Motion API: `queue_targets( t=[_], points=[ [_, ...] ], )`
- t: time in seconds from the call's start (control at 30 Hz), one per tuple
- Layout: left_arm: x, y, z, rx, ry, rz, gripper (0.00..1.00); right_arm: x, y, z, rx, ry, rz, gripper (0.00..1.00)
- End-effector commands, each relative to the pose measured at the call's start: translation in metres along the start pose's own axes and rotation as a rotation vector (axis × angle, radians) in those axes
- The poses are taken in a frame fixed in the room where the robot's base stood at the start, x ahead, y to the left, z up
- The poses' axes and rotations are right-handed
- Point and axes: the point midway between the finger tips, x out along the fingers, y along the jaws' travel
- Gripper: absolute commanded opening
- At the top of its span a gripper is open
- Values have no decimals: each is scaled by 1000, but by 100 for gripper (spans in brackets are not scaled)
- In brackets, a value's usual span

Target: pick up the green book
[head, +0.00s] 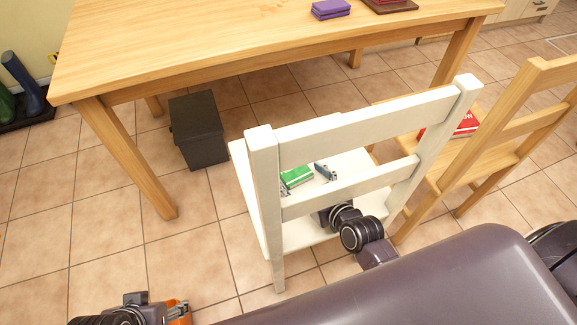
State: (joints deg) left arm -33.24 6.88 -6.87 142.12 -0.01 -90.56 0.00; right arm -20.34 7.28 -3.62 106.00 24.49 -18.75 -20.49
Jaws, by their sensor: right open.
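The green book (297,176) lies on the seat of the white chair (345,168), seen through the gap in the chair's back. My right gripper (305,179) is open at the seat. One finger shows just right of the book, and a small grey part shows at its left edge. I cannot tell whether they touch it. The lower slat hides most of this gripper. My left gripper (178,312) is at the bottom left edge, partly cut off, with an orange part showing; its opening is unclear.
The white chair's back slats stand between my body and the book. A wooden table (230,45) with a purple item (331,9) stands behind. A wooden chair (510,125) with a red book (466,125) is at right. A dark bin (198,130) stands under the table.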

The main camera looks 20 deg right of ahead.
Motion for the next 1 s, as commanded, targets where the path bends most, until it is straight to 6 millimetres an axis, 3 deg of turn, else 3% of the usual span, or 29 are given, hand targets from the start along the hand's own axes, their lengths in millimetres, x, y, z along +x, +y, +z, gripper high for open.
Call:
queue_targets(
  t=[0.1, 0.33, 0.77, 1.0],
  points=[
    [3, 0, 1, 0, 0, 0, 49, 9, 0, 0, 1, 1, 0, 82],
    [3, 0, 1, 0, 0, 0, 49, 9, 0, 0, 0, 0, 0, 82],
    [3, 0, 1, 0, 0, 0, 49, 9, 0, 0, 0, 0, 0, 34],
    [2, 0, 1, 0, 0, 0, 49, 9, 0, -1, -1, 2, 1, 33]
  ],
)
